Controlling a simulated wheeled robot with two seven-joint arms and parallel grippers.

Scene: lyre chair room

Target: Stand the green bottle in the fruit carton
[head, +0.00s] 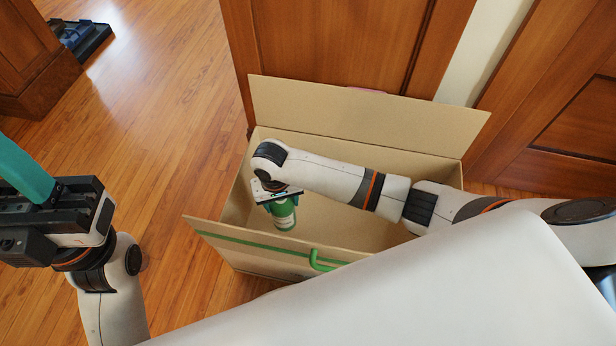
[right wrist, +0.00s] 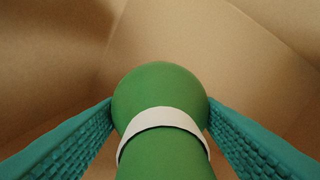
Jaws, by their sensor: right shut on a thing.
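The fruit carton (head: 370,118) is a large brown cardboard box on the floor with its flaps open and a green stripe along the near flap. The green bottle (head: 285,221) with a white band hangs inside the carton's left part, roughly upright. My right gripper (head: 279,203) reaches down into the carton, shut on the bottle. In the right wrist view the bottle (right wrist: 162,90) sits between the two teal fingers. I cannot tell whether its base touches the carton bottom. My left gripper (head: 25,165) is at the left edge, partly cut off, away from the carton.
A wooden door (head: 345,45) and its frame stand right behind the carton. Wooden furniture (head: 35,65) and a dark tray (head: 85,40) are at the back left. The floor left of the carton is clear.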

